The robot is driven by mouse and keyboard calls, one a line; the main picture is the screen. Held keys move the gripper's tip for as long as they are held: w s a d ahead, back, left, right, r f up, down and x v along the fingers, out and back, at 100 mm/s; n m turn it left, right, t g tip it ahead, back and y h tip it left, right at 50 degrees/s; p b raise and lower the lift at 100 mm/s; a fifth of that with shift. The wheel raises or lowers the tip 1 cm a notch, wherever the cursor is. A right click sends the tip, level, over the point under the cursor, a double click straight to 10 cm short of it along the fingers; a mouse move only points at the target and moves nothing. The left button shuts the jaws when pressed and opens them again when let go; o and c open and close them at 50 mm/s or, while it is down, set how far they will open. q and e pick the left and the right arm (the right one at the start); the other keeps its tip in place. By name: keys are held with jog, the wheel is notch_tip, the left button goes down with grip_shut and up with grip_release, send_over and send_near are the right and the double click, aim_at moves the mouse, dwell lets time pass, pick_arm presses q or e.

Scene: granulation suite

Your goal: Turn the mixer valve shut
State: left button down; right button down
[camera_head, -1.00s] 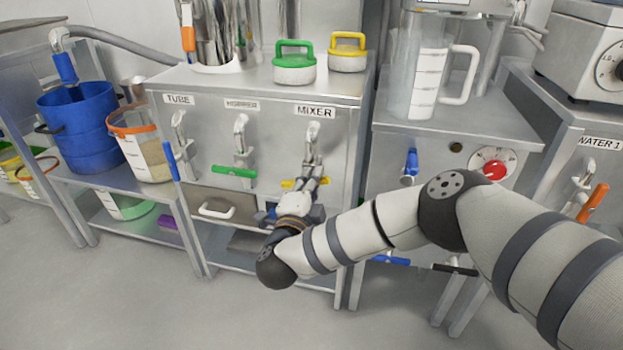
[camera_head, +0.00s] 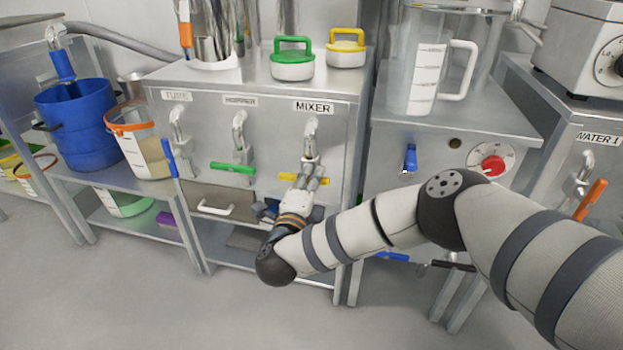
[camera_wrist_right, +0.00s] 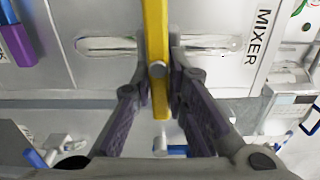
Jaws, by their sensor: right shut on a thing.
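The mixer valve (camera_head: 311,145) is a metal spout under the MIXER label (camera_head: 313,107) on the steel cabinet front. Its yellow handle (camera_head: 288,176) lies about level, crosswise to the spout. My right gripper (camera_head: 311,172) reaches up to it from below and is shut on the handle, hiding part of it. In the right wrist view the yellow handle (camera_wrist_right: 155,25) runs between the two fingers of the gripper (camera_wrist_right: 159,75), with its end past the fingertips. The spout shows behind it. My left gripper is not in view.
To the left are the hopper valve with a green level handle (camera_head: 232,168) and the tube valve with a blue upright handle (camera_head: 170,158). A drawer with a white pull (camera_head: 215,210) lies below. Green (camera_head: 292,62) and yellow (camera_head: 346,50) lidded pots stand on top.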

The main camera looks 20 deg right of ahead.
jog(key=c, duration=1.5)
grip_release()
jog(key=shift+s+d+f, duration=0.1)
jog(key=shift+f, duration=0.2)
jog(key=shift+c, duration=0.2)
jog(key=shift+r, duration=0.1)
jog(key=v, duration=0.7)
jog(key=shift+s+a, duration=0.2)
jog(key=shift+r, duration=0.1)
